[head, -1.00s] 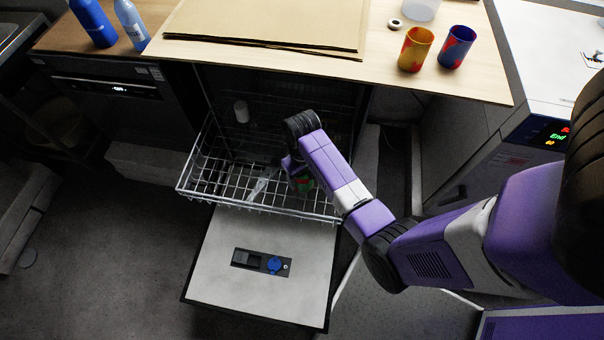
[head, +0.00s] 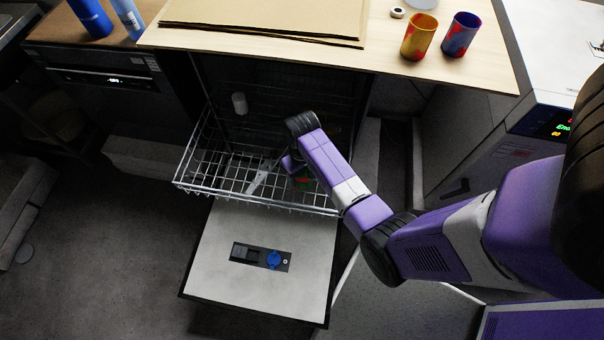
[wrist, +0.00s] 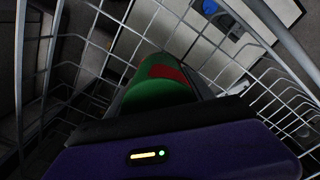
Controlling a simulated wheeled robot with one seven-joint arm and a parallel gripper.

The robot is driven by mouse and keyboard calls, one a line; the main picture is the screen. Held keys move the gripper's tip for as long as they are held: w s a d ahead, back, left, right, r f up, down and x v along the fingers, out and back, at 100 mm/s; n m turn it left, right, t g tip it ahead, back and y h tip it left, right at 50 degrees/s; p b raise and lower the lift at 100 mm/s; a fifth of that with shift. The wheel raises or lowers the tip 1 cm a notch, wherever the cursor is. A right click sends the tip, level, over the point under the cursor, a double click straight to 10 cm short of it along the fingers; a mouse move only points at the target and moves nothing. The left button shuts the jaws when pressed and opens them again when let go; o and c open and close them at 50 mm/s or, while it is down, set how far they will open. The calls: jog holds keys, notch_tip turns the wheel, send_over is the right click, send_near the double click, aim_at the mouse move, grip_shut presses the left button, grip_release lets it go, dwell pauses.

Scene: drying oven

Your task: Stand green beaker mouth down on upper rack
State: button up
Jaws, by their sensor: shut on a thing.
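The green beaker (wrist: 165,88) with a red patch is between the jaws of my gripper (wrist: 160,98) in the wrist view. In the head view, a small part of the beaker (head: 303,183) shows below my arm, over the right part of the pulled-out wire rack (head: 205,165). My gripper is shut on the beaker. The rack's wires surround it in the wrist view. I cannot tell which way the mouth faces, or whether the beaker touches the rack, because my gripper and arm hide much of it.
A white item (head: 239,103) stands at the rack's back left. A pale, long item (head: 262,180) lies in the rack left of my gripper. The lowered door (head: 225,225) lies below. A yellow-red cup (head: 418,37) and a blue-red cup (head: 460,35) stand on the counter (head: 480,75).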

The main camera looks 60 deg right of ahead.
jog(key=shift+f, duration=0.25)
jog(key=o, duration=1.5)
jog(key=shift+o, duration=0.2)
notch_tip(320, 180, up, 8)
jog(key=shift+f, duration=0.1)
jog(key=shift+w, duration=0.15)
